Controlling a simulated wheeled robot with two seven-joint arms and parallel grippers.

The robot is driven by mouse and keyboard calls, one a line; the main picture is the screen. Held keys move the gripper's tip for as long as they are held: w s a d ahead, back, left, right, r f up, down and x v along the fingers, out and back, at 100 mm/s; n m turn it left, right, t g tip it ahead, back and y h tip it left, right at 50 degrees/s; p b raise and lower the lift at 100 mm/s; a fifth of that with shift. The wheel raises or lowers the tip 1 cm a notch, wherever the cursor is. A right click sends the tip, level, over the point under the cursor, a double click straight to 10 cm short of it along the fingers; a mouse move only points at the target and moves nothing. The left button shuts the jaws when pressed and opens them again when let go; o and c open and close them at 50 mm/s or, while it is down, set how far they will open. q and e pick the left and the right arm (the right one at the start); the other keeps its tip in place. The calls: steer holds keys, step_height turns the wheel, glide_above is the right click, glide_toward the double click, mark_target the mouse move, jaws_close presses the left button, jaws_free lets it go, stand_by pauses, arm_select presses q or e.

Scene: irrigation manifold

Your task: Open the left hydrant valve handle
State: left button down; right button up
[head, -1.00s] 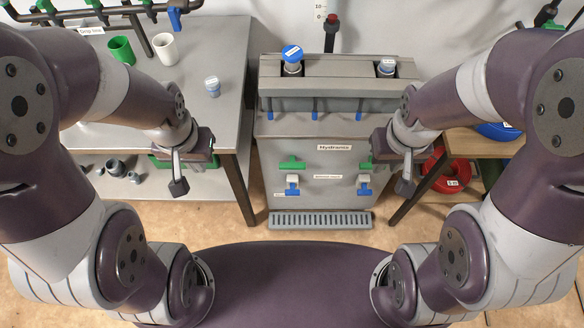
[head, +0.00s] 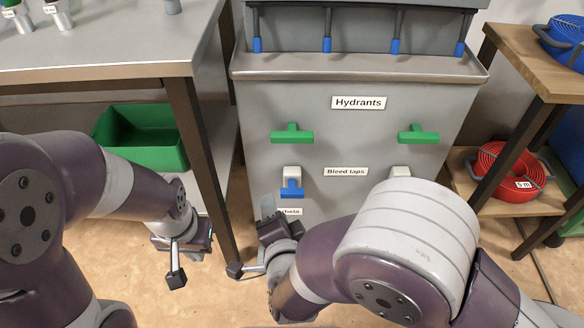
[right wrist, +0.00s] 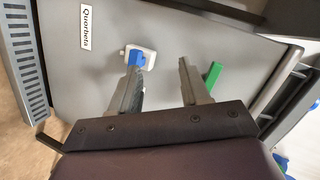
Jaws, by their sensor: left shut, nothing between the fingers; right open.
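The left hydrant valve handle (head: 292,134) is a green bar lying level on the grey panel, under the "Hydrants" label. It also shows in the right wrist view (right wrist: 213,75), beyond the right-hand finger and partly hidden by it. My right gripper (head: 268,208) is open and empty, low in front of the panel, below the handle and the left bleed tap. In the right wrist view its two fingers (right wrist: 162,82) are spread and neither clearly touches anything. My left gripper (head: 200,236) is shut and empty, beside the table leg.
The left bleed tap (head: 291,184), blue and white, sits below the left handle. A second green handle (head: 418,134) is on the right. My right arm partly covers the right bleed tap (head: 400,171). A metal table (head: 110,45) stands left, a wooden shelf (head: 520,75) right.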

mark_target(292, 141)
steer(key=w+d+r+m+t+h, duration=0.2)
steer(key=d+r+m+t+h, duration=0.15)
steer(key=r+m, duration=0.3)
steer(key=shift+t+y, duration=0.25)
steer(key=shift+y, duration=0.1)
steer(key=w+b, duration=0.1)
steer(key=w, duration=0.3)
steer(key=w+b, duration=0.2)
steer(key=w, duration=0.2)
steer(key=w+b, duration=0.2)
steer(key=w, duration=0.2)
steer(key=shift+w+r, duration=0.25)
steer(key=shift+r, duration=0.1)
arm_select(q)
step_height(292, 141, down, 4)
steer(key=shift+f, duration=0.15)
arm_select(e)
jaws_close()
